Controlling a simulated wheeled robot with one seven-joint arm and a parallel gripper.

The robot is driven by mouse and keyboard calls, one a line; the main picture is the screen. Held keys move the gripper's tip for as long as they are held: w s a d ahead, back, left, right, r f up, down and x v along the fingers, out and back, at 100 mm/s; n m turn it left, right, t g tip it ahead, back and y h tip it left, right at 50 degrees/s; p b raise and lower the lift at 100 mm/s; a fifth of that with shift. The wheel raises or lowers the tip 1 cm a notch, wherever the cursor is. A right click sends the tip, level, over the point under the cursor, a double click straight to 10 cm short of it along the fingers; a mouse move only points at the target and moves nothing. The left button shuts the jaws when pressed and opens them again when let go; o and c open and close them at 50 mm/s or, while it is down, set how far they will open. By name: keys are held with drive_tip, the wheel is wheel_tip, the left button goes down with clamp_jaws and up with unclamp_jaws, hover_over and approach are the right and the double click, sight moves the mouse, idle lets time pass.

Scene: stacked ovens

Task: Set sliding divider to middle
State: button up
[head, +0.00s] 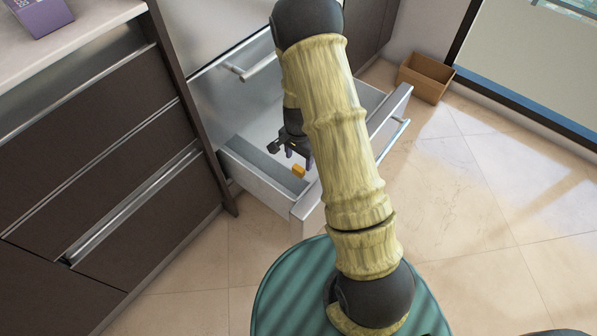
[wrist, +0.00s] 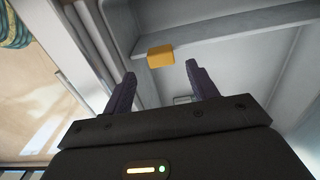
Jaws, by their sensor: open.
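An open drawer (head: 258,187) extends from the stacked ovens, and my arm covers part of it. A long grey divider (head: 263,164) lies inside the drawer close to its left wall. It also shows as a light grey bar in the wrist view (wrist: 225,40). An orange tab (head: 298,170) sits at the divider's end near the drawer front. My gripper (head: 299,157) is open and empty over the drawer, close to the tab. In the wrist view the tab (wrist: 160,56) appears just beyond and between the fingertips (wrist: 160,73); I cannot tell whether they touch it.
Dark cabinets (head: 120,160) stand left of the drawer, with a counter (head: 95,40) holding a purple box (head: 38,14). A cardboard box (head: 427,80) is on the floor at the back right. The tiled floor on the right (head: 480,210) is clear.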

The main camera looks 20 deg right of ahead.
sight(298, 168)
wheel_tip(298, 168, down, 6)
drive_tip(key=shift+f+b, duration=0.1)
drive_tip(key=shift+b, duration=1.05)
clamp_jaws()
